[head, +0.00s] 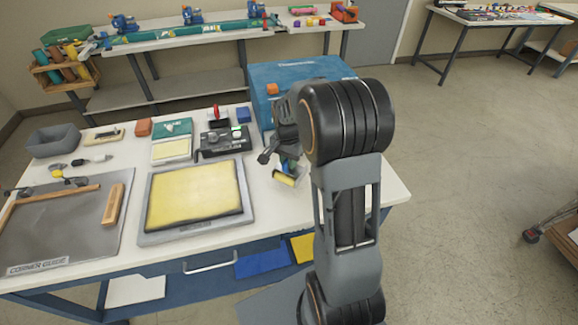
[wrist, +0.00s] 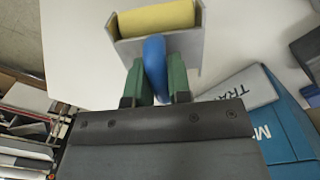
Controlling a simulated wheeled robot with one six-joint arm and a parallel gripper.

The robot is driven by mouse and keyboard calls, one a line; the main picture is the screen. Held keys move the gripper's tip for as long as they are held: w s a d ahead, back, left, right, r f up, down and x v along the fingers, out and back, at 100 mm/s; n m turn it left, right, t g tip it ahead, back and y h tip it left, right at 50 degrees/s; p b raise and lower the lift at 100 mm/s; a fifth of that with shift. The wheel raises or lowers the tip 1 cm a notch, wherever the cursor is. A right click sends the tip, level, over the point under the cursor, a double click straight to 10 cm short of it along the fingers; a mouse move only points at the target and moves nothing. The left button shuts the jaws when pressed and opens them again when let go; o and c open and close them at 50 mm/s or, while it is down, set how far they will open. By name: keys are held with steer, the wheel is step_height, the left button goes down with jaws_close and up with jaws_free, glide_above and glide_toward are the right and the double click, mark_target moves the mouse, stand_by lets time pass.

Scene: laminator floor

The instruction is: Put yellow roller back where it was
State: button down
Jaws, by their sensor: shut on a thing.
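The yellow roller (wrist: 157,18) has a grey metal frame and a blue handle (wrist: 155,65). My gripper (wrist: 157,82) is shut on the blue handle, with one green finger on each side. The roller points away from the wrist, over a bare white surface. In the head view the yellow roller (head: 285,179) shows at the right part of the white workbench (head: 385,190), just left of my arm. My gripper (head: 288,163) is partly hidden there by my own arm. I cannot tell whether the roller touches the bench top.
A blue box (head: 300,72) stands behind my gripper. A yellow pad on a grey tray (head: 150,238) lies to the left. Beyond it are a dark corner-guide mat (head: 80,225) and a grey bin (head: 52,140). A black device (head: 222,142) stands behind the pad.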

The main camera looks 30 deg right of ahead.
steer(key=shift+f, duration=1.55)
steer(key=shift+f, duration=0.15)
steer(key=c, duration=1.1)
jaws_free()
steer(key=shift+o, duration=0.2)
